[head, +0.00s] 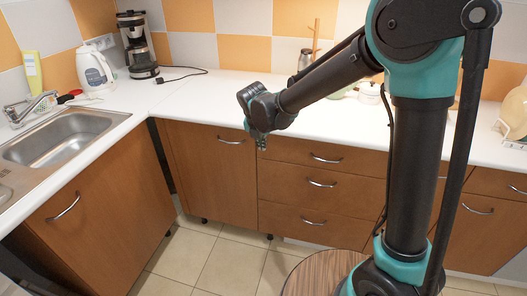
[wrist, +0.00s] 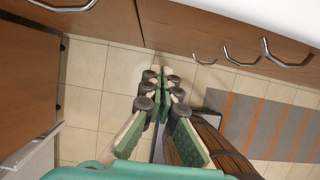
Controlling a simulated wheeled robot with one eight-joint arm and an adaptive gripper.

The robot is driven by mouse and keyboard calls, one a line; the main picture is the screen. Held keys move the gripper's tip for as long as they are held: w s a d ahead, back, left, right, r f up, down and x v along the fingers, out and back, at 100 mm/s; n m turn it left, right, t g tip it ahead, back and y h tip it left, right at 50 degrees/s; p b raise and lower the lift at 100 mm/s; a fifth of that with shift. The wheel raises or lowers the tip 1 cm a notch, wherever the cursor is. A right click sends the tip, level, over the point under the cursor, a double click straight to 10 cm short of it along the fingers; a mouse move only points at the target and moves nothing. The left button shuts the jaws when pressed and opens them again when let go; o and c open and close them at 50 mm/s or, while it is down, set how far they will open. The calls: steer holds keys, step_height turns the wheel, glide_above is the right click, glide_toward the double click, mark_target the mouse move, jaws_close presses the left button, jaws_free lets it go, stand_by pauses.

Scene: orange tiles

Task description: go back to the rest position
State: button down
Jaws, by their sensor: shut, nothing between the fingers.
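My gripper (head: 261,141) hangs at the end of my outstretched arm, in front of the cabinet fronts and near the worktop's front edge. Its fingers point down. In the wrist view the gripper's fingers (wrist: 162,82), with green pads and dark joints, come together at the tips with nothing between them. Below them are floor tiles (wrist: 92,100). No object is held.
The white worktop (head: 190,98) carries a coffee maker (head: 137,45), a kettle (head: 95,70) and a sink (head: 62,138). Drawers (head: 310,186) with metal handles line the front. A striped rug (wrist: 265,125) lies on the floor.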

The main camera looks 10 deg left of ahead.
steer(key=s+d+m, duration=0.2)
steer(key=d+m, duration=0.6)
steer(key=d, duration=0.3)
steer(key=s+d+m, duration=0.2)
steer(key=d+m, duration=0.6)
steer(key=d, duration=0.3)
steer(key=s+d+f+m, duration=0.2)
steer(key=s+d+m, duration=0.4)
steer(key=m, duration=0.3)
steer(key=s+d+f+m, duration=0.3)
steer(key=s+d+m, duration=0.4)
steer(key=d+m, duration=0.2)
steer(key=shift+s+d+m, duration=0.15)
steer(key=shift+s+m, duration=0.1)
steer(key=shift+m, duration=0.55)
steer(key=shift+d+f, duration=0.1)
